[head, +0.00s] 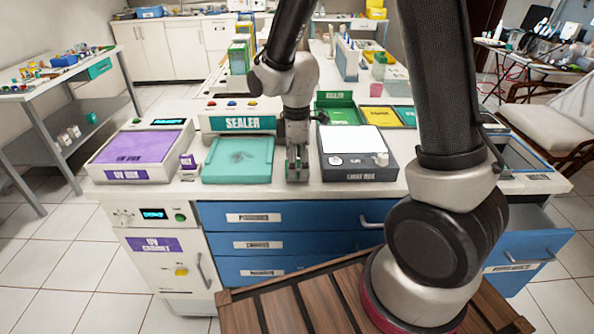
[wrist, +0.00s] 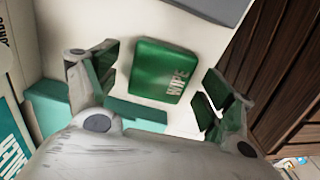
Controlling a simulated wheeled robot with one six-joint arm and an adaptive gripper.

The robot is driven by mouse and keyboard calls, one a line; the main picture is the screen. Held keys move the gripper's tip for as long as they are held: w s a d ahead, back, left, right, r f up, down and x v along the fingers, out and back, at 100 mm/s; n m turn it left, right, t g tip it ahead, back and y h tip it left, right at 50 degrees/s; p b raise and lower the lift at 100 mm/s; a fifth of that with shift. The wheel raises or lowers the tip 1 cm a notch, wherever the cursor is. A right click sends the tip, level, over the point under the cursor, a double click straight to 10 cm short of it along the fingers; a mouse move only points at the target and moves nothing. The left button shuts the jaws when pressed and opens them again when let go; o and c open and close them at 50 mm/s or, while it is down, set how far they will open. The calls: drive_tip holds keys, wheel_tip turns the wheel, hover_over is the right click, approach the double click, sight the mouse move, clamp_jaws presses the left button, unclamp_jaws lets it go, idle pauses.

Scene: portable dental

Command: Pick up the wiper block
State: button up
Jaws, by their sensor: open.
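The wiper block is a green rounded block marked "WIPE" (wrist: 160,70), lying on the white counter in the wrist view. My gripper (wrist: 160,80) is open, with one finger on each side of the block and visible gaps between them. In the head view my gripper (head: 297,168) points down at the counter, between the teal mat (head: 225,172) and the dark light box (head: 358,172). The block is hidden or too small to make out there. The exact height of the fingertips over the counter cannot be told.
The teal mat carries a dark smudge. The sealer (head: 240,122) stands behind it and the purple-topped UV box (head: 140,150) to its left. Green and yellow bins (head: 338,112) stand behind the light box. The counter's front edge is close to my gripper, above blue drawers (head: 285,217).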

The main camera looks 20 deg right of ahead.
drive_tip(key=shift+f, duration=0.65)
drive_tip(key=c, duration=1.1)
drive_tip(key=shift+r, duration=5.05)
